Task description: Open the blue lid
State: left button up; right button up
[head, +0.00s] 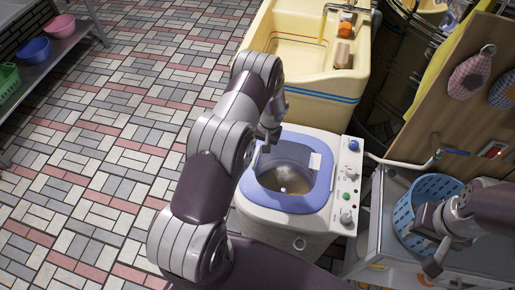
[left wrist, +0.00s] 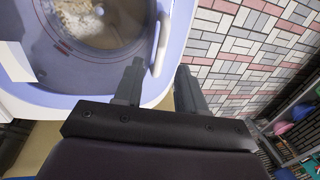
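The blue lid (head: 312,197) lies flat on top of a white washing machine (head: 262,222). Its clear window shows a round tub with pale brown contents. My left gripper (head: 268,138) is over the lid's far left corner, partly hidden by its own wrist. In the left wrist view, the left gripper (left wrist: 158,88) has its two fingers apart with nothing between the tips. A pale curved handle (left wrist: 160,45) on the blue lid (left wrist: 172,62) lies just beyond the fingertips. My right gripper (head: 430,250) is open and empty at the right, by a blue basket.
The blue basket (head: 405,212) stands on a white cabinet right of the machine. A control panel (head: 348,182) with knobs borders the lid. A cream sink (head: 300,75) stands behind. The tiled floor (head: 120,150) at left is clear.

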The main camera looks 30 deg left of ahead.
aim_at(257, 154)
pick_arm(q)
jog(key=f, duration=0.1)
jog(key=a+f, duration=0.1)
jog(key=f, duration=0.1)
jog(key=shift+s+f, duration=0.15)
jog(key=shift+s, duration=0.05)
jog(key=shift+d+f, duration=0.15)
jog(key=shift+f, duration=0.5)
grip_shut()
